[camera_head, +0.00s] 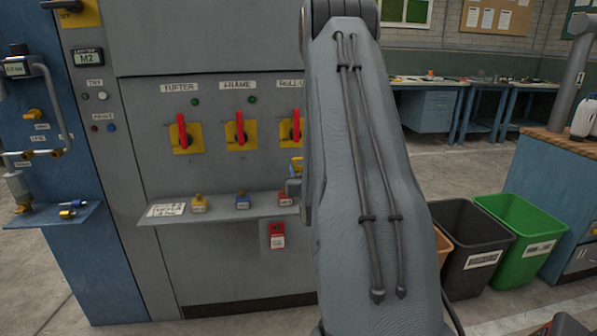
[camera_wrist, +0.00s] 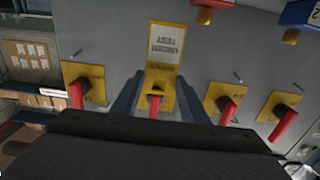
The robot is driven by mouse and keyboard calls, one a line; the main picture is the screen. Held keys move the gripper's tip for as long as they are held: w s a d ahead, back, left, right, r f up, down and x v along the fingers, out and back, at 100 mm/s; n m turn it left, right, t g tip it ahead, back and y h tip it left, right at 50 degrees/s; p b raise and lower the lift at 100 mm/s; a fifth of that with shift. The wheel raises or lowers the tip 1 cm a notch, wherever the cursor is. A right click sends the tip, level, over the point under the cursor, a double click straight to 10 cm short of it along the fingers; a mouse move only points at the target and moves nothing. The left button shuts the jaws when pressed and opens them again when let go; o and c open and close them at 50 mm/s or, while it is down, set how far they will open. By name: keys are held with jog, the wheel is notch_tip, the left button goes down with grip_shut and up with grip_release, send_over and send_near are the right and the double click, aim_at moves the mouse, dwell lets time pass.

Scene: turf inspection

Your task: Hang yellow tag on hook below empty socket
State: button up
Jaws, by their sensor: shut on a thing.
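My gripper (camera_wrist: 157,88) is shut on a yellow tag (camera_wrist: 163,72) with a white printed panel, which reads upside down in the wrist view. The tag is in front of the grey cabinet face, between the fingers. Yellow plates with red handles (camera_wrist: 83,85) stand in a row there. Small metal pegs (camera_wrist: 238,76) project from the face near some plates. In the head view my arm hides most of the gripper and the right part of the panel. I cannot tell which socket is empty, or whether the tag touches a hook.
A shelf (camera_head: 222,215) juts from the cabinet, with yellow (camera_head: 198,204), blue (camera_head: 243,202) and red (camera_head: 286,199) items on it. A red tag (camera_head: 278,235) hangs beneath. Dark (camera_head: 470,240) and green (camera_head: 520,225) bins stand at right, near a wood-topped bench (camera_head: 560,145).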

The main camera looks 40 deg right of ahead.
jog(key=f+b+x, duration=0.1)
jog(key=b+x, duration=0.2)
jog(key=x, duration=0.6)
dwell(0.9)
jog(key=shift+w+f, duration=0.1)
jog(key=shift+f, duration=0.1)
dwell(0.4)
jog(key=o, duration=1.1)
